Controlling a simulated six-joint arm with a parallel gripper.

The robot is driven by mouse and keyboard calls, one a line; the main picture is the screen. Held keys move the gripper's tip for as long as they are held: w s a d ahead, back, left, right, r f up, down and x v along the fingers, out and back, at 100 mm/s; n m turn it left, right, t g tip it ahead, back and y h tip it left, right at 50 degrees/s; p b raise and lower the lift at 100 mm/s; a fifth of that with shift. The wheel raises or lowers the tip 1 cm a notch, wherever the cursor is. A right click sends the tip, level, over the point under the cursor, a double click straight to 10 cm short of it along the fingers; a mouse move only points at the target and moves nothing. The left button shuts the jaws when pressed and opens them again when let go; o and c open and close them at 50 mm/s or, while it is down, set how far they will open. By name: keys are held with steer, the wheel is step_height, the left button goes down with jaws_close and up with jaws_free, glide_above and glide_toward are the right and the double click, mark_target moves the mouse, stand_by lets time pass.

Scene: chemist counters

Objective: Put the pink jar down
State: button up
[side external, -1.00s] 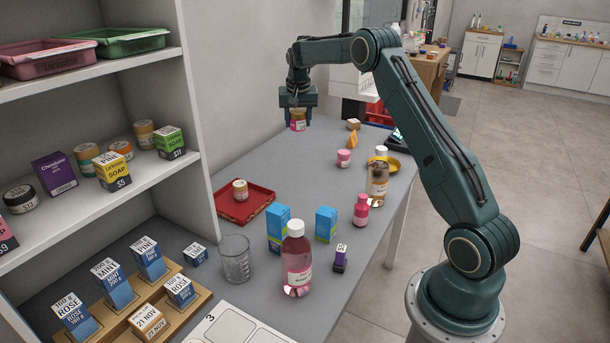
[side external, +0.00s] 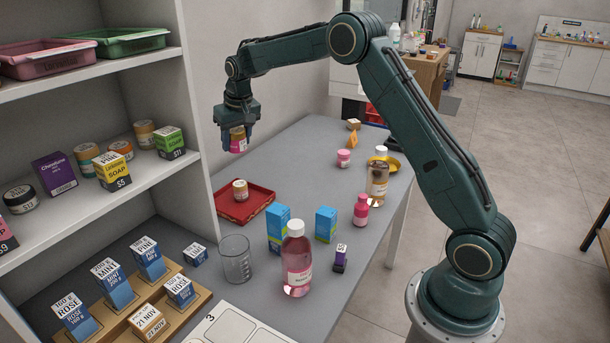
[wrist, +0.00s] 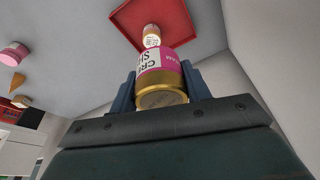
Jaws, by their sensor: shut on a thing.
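The pink jar (side external: 238,143) has a gold lid and a pink label. My gripper (side external: 238,128) is shut on it and holds it in the air above the counter, behind the red tray in the side view. In the wrist view the jar (wrist: 158,78) sits between the two blue fingers, gold end towards the camera. The red tray (side external: 259,206) lies on the grey counter. A small jar with a white label and a gold-brown lid (side external: 240,190) stands in it. In the wrist view that small jar (wrist: 151,37) shows just beyond the held jar.
A shelf unit (side external: 190,130) stands close on the left of the tray. Blue boxes (side external: 278,228), a beaker (side external: 235,258) and a pink bottle (side external: 296,262) stand nearer. Another pink jar (side external: 344,158) stands further right. The counter behind the tray (side external: 285,160) is clear.

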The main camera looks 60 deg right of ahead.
mark_target(243, 208)
steer(key=shift+f, duration=10)
steer(key=shift+f, duration=0.15)
steer(key=o, duration=1)
steer(key=v, duration=1.2)
steer(key=shift+s+r, duration=0.15)
steer(key=shift+r, duration=0.1)
